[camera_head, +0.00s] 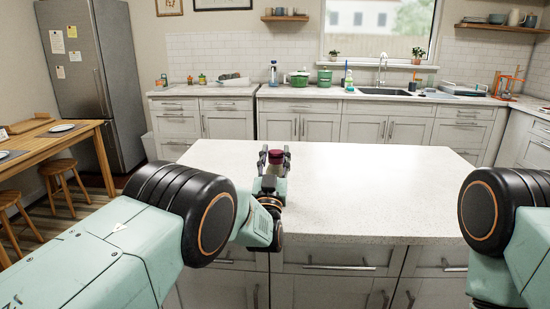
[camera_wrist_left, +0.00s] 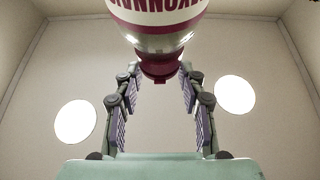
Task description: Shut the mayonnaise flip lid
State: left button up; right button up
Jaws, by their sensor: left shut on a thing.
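The mayonnaise bottle (camera_wrist_left: 160,38) fills the top of the left wrist view, pale with a dark red label whose lettering is upside down. Its dark red cap (camera_wrist_left: 160,70) lies between the fingertips of my left gripper (camera_wrist_left: 158,78). In the head view, my left gripper (camera_head: 273,160) is over the island with its fingers around the bottle, and a dark red part (camera_head: 276,156) shows between them. The gripper is shut on the bottle. Most of the bottle is hidden in the head view, and I cannot tell whether the flip lid is up or down. My right gripper is out of view.
The white island countertop (camera_head: 380,190) is otherwise bare, with free room to the right of the gripper. A back counter (camera_head: 235,90) holds green pots (camera_head: 300,78) and other items. A wooden table (camera_head: 50,145) with stools stands at left.

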aim_at(275, 155)
pick_arm(q)
jog(key=o, duration=1.1)
notch_tip(275, 155, up, 9)
jog(key=shift+s+r, duration=0.1)
jog(key=shift+r, duration=0.35)
